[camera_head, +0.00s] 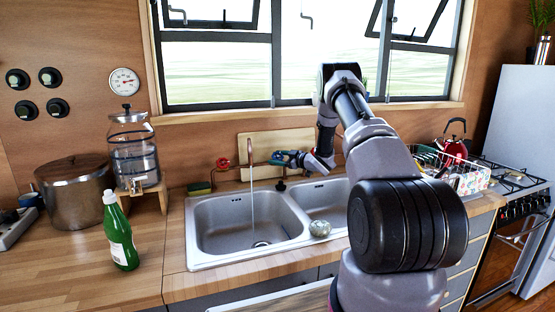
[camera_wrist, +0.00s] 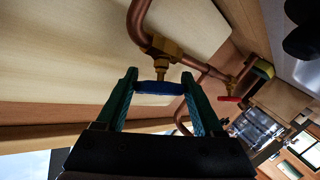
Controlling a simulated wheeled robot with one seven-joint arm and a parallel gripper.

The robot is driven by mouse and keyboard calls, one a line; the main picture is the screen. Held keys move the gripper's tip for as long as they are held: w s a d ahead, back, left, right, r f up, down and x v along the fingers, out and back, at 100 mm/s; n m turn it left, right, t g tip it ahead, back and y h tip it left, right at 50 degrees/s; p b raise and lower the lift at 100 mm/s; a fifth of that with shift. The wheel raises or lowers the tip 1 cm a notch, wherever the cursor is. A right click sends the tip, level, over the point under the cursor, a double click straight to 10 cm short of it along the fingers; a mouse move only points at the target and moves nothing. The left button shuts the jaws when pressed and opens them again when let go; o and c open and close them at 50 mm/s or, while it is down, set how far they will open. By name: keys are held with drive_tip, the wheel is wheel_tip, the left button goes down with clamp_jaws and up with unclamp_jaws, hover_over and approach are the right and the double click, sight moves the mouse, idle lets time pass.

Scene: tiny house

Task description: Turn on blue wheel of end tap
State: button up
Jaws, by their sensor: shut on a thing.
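The tap's copper pipework (camera_head: 240,168) runs along the wall behind the sink, with a red wheel (camera_head: 223,163) at its left end. The red wheel also shows at the right in the wrist view (camera_wrist: 229,99). The blue wheel (camera_wrist: 158,88) sits on a brass valve (camera_wrist: 163,48) at the other end of the pipe. My gripper (camera_wrist: 159,78) has one finger at each end of the blue wheel and is shut on it. In the head view my gripper (camera_head: 284,158) is small at the pipe's right end. Water (camera_head: 252,200) streams into the left basin.
The double sink (camera_head: 200,228) lies below the pipework. A green bottle (camera_head: 120,235), a glass dispenser (camera_head: 132,150) and a pot (camera_head: 75,188) stand at left. A dish rack (camera_head: 470,182) and a red kettle (camera_head: 453,147) are at right.

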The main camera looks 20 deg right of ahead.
idle(0.3)
drive_tip(key=o, duration=1.4)
drive_tip(key=shift+c, duration=0.2)
drive_tip(key=v, duration=1)
drive_tip(key=shift+s+d, duration=0.25)
drive_tip(key=shift+s, duration=0.05)
